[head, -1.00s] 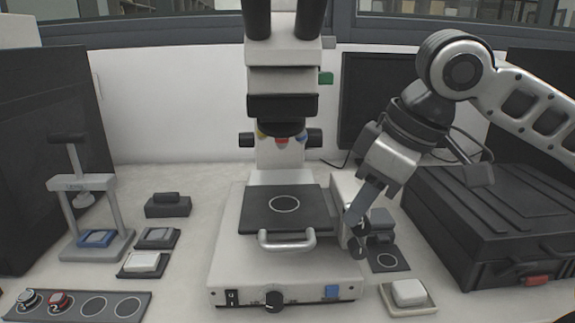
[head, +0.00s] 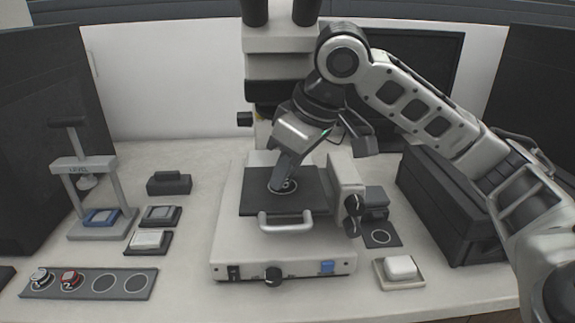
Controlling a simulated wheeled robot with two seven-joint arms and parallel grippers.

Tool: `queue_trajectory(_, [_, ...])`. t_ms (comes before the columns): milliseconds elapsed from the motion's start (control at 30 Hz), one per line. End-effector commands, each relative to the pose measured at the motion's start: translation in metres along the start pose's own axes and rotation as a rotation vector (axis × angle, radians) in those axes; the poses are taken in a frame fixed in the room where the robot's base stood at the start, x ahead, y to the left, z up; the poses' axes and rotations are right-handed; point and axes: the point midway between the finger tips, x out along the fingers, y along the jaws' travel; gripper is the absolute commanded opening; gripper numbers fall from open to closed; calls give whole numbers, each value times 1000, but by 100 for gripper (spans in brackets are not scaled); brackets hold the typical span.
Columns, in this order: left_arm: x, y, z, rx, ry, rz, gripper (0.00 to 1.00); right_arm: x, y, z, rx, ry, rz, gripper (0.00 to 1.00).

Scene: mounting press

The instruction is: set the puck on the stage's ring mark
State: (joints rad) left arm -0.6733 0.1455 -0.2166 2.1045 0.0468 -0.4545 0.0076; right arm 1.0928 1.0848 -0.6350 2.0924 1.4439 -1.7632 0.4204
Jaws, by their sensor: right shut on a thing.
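The stage (head: 256,203) is a dark square plate with a thin white ring mark (head: 296,190) near its middle. My right gripper (head: 284,183) reaches down over this mark with its jaws shut on the puck (head: 287,184). Only a small round part of the puck shows at the fingertips, inside the outline of the ring. The jaws hide part of the ring's far left side. I cannot tell whether the puck touches the stage or hangs just above it. My left gripper is not in view.
The microscope head (head: 275,65) stands close behind my right arm. A rack (head: 88,284) with two numbered pucks lies at front left. A black case (head: 440,200) stands at right.

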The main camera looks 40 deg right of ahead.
Motion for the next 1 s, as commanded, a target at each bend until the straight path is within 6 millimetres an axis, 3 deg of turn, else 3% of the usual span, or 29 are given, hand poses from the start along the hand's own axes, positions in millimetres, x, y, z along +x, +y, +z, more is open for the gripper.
queue_trajectory(233, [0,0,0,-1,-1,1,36,3,0,2,0,0,-1,4])
queue_trajectory(267, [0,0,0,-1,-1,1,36,2,0,1,0,1,-1,34])
queue_trajectory(300, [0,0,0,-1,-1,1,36,2,0,1,0,1,-1,45])
queue_trajectory(333, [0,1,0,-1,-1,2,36,2,0,1,0,1,-1,48])
queue_trajectory(667, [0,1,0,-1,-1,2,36,-1,0,0,0,2,0,48])
queue_trajectory(767, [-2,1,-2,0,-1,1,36,-14,0,-1,0,4,0,48])
queue_trajectory(1000, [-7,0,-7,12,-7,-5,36,-65,0,-2,0,6,1,48])
